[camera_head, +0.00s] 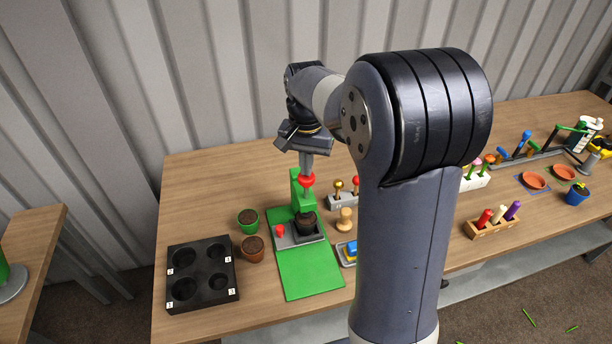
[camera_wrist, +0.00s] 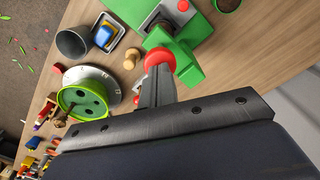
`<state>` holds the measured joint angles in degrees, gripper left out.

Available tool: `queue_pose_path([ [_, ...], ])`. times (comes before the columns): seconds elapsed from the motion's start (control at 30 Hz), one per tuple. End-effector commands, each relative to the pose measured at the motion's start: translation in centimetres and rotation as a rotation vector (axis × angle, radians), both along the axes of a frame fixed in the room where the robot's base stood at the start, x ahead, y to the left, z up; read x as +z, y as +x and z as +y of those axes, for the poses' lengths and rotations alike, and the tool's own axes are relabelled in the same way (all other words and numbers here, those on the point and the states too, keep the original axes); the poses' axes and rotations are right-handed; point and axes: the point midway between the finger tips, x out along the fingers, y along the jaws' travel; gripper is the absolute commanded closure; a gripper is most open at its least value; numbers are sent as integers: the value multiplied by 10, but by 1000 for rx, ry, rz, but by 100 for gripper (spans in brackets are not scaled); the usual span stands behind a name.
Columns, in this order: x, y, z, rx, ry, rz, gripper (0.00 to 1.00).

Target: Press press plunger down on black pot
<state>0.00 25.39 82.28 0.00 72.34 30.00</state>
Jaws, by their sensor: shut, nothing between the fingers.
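The press has a green base (camera_head: 308,274) and a green upright (camera_head: 297,186). Its plunger has a round red knob (camera_head: 307,181), which also shows in the wrist view (camera_wrist: 160,57). The black pot (camera_head: 305,229) holds dark soil and stands upright on the grey plate of the press, below the plunger. My gripper (camera_head: 307,168) is shut and empty, pointing down with its fingertips right at the top of the knob. In the wrist view my gripper (camera_wrist: 157,78) overlaps the knob's edge; I cannot tell whether they touch.
A red button (camera_head: 280,231) sits left of the pot. Green (camera_head: 248,217) and brown pots (camera_head: 253,245) stand left of the press, near a black tray with holes (camera_head: 235,285). A wooden stamp (camera_head: 345,220) and knobbed tools (camera_head: 355,183) stand close on the right.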

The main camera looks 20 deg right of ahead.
Motion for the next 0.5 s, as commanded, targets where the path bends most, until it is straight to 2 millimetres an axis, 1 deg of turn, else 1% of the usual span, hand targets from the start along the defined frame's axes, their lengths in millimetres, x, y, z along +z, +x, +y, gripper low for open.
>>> queue_pose_path([
  [0.03,-4,0,0,0,0,0,100],
  [0.5,-23,0,0,0,0,0,100],
])
